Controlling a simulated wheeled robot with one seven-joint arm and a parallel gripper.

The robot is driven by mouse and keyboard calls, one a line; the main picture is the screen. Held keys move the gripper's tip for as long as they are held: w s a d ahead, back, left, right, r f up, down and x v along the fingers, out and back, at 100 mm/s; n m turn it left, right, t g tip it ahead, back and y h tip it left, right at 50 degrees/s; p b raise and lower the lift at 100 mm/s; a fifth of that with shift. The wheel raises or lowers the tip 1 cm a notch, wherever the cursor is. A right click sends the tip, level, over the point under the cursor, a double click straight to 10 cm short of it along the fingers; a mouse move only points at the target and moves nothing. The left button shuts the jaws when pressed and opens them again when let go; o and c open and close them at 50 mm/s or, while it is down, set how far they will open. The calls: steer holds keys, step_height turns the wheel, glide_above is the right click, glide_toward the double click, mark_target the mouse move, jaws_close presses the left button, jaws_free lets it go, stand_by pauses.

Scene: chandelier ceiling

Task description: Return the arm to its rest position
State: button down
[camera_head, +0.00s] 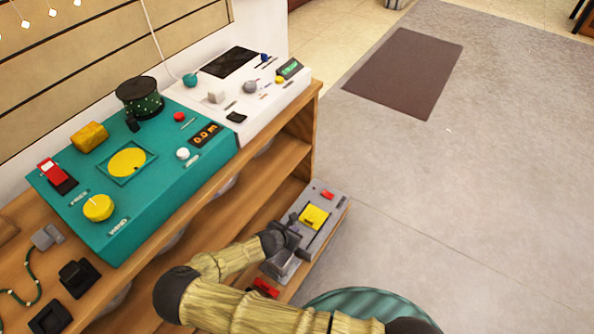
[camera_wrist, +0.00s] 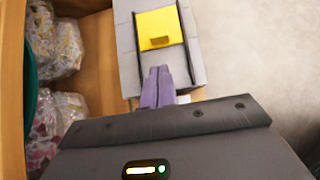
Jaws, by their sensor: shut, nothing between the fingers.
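My arm (camera_head: 262,312) has a bamboo-like pattern with dark joints and reaches from the bottom of the head view toward the lower shelf. My gripper (camera_head: 290,226) is at the near end of a grey panel with a yellow square. In the wrist view my gripper (camera_wrist: 158,75) shows its purple-grey fingers together and empty, just short of the yellow square (camera_wrist: 160,29). The grey panel (camera_wrist: 127,55) lies beyond and beneath the fingers. I cannot tell whether the fingers touch it.
A wooden shelf unit (camera_head: 292,150) carries a teal console (camera_head: 75,205) and a white console (camera_head: 262,108) on top. Plastic-wrapped bundles (camera_wrist: 60,45) lie at the left in the wrist view. The grey floor (camera_head: 450,200) to the right is open, with a brown mat (camera_head: 405,72) farther back.

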steer(key=shift+w+d, duration=0.1)
steer(key=shift+w, duration=0.05)
steer(key=s+d+r+m+g+y+p, duration=0.15)
steer(key=s+d+r+m, duration=0.4)
steer(key=r+m, duration=0.65)
steer(key=s+d+r+m+g+y, duration=0.15)
steer(key=s+d+r+m, duration=0.45)
steer(key=r, duration=0.9)
steer(key=s+d+r+m+g+y+p, duration=0.1)
steer(key=s+d+r+m+g, duration=0.1)
steer(key=d+r+m, duration=0.85)
steer(key=a+r+m+p, duration=0.1)
steer(key=a+r+p, duration=0.2)
steer(key=r+p, duration=3.5)
step_height(320, 180, up, 3)
steer(key=shift+f, duration=0.15)
steer(key=shift+s+m, duration=0.1)
steer(key=shift+m, duration=0.15)
